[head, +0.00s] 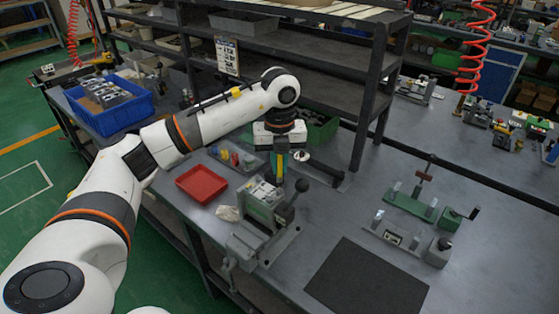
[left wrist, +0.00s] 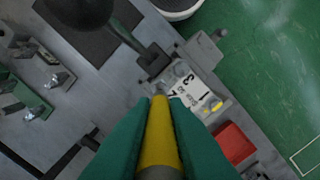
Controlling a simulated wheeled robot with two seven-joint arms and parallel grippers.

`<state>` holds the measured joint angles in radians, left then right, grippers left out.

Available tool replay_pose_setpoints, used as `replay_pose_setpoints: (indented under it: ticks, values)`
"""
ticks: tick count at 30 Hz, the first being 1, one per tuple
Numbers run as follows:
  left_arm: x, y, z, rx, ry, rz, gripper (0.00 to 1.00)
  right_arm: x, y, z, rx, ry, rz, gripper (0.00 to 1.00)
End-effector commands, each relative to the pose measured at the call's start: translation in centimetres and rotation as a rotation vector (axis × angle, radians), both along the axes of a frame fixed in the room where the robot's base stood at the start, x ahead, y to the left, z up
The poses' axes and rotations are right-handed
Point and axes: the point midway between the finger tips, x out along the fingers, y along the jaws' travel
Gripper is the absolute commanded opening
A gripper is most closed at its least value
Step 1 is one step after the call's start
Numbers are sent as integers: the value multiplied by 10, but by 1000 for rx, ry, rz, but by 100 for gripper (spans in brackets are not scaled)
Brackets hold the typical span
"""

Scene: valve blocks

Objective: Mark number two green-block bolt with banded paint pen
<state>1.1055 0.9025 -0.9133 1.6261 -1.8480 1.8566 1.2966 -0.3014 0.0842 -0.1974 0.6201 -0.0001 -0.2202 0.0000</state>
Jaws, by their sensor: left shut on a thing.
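My left gripper (head: 279,172) points down above the green block (head: 262,207), which is clamped in a grey vise (head: 262,245). In the left wrist view its teal fingers (left wrist: 158,104) are shut on a yellow paint pen (left wrist: 158,140) with a dark near end. The pen's far end reaches toward the block's pale top (left wrist: 195,88), which carries black numerals, partly covered by the fingers. I cannot tell whether the pen tip touches a bolt. The pen's bands cannot be made out. My right gripper is in neither view.
A lever with a black ball knob (head: 302,186) stands close beside the block. A red tray (head: 201,184) and a tray of small coloured items (head: 236,159) lie left of it. A dark mat (head: 368,279) and a green fixture (head: 412,205) lie right. Shelving (head: 330,75) rises behind.

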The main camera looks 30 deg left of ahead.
Motion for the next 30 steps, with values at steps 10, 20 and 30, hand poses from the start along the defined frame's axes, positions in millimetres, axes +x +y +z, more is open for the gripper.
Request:
replay_pose_setpoints:
  ticks: [10,20,30]
  values:
    - [0,0,0,0,0,0,0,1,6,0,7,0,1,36]
    - [0,0,-4,0,1,0,0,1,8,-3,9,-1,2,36]
    - [0,0,-5,1,1,0,0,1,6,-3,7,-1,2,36]
